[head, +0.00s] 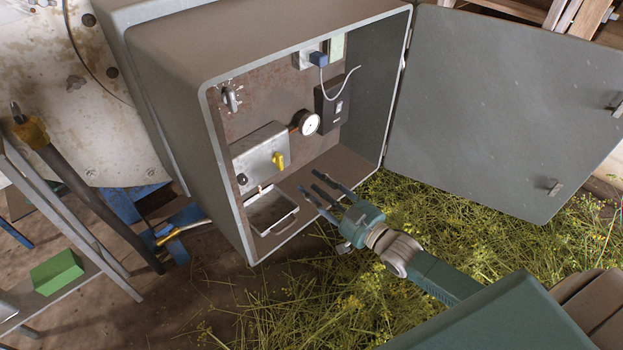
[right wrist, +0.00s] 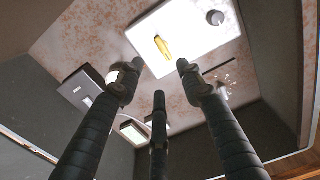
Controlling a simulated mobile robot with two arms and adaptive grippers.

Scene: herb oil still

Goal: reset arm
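My right gripper (head: 325,190) is at the open front of a grey cabinet, with its fingers pointing into it. Its fingers (right wrist: 160,95) are spread apart with nothing between them in the right wrist view, so it is open and empty. The fingers look apart from the box. My left gripper is not in view.
The cabinet (head: 290,28) holds a gauge (head: 308,123), a black box (head: 333,103), a blue plug (head: 318,58) and a small tray (head: 270,212). Its door (head: 500,110) stands open at right. Cut herbs (head: 440,220) cover the ground. A shelf with a green block (head: 57,271) is at left.

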